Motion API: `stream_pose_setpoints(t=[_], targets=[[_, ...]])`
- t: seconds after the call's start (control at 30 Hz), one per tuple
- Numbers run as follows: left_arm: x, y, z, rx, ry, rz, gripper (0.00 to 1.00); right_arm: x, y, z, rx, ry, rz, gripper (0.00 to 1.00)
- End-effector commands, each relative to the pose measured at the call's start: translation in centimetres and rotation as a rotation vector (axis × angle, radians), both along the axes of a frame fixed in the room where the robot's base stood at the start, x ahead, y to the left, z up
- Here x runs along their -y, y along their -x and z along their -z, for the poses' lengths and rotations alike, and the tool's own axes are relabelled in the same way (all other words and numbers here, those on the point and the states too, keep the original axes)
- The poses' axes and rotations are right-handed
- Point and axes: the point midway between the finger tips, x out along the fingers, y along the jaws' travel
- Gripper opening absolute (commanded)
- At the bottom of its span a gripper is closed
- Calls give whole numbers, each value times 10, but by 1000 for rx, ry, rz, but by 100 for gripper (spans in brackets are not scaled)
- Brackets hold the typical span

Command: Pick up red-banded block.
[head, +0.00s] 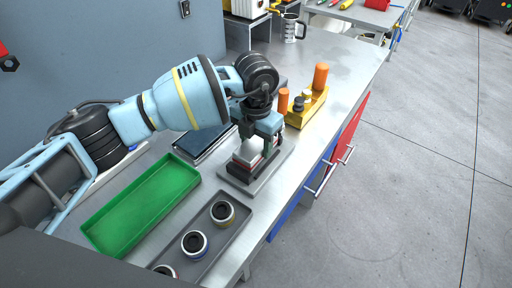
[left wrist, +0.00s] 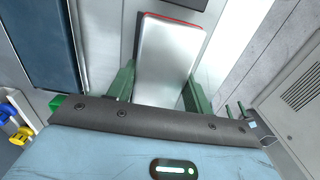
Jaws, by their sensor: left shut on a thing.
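The red-banded block (head: 247,155) is a pale silver block with a thin red band along its lower edge. In the head view it is at the grey plate (head: 231,176) on the bench, just above a dark part (head: 241,169). I cannot tell whether it touches that part. My left gripper (head: 262,146) points down and is shut on the block. In the left wrist view the block (left wrist: 170,48), with a red edge at its far end, sits between the green fingers of my left gripper (left wrist: 158,76). My right gripper is not in view.
A green tray (head: 145,204) and a grey tray (head: 208,240) with round dark-rimmed parts lie nearer on the bench. A yellow holder (head: 307,112) with orange cylinders stands beyond the gripper. A dark blue flat thing (head: 205,143) lies left. The bench drops off at right.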

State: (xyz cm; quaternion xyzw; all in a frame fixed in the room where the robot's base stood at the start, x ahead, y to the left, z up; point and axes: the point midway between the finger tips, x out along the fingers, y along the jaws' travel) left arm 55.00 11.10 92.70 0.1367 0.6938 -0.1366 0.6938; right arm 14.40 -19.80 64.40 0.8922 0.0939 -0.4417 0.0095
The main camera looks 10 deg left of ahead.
Motion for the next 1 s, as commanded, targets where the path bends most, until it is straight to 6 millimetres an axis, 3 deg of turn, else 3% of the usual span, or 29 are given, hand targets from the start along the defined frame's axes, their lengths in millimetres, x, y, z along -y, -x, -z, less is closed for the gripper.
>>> stream_pose_setpoints(t=[0.07,0.5,0.7,1.0], targets=[[0,-1,-16,5,3,0,11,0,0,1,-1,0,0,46],[50,87,-23,2,3,9,11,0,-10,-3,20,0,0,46],[68,119,-27,1,3,5,11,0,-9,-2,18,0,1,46],[78,139,-29,1,2,1,11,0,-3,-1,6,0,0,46]])
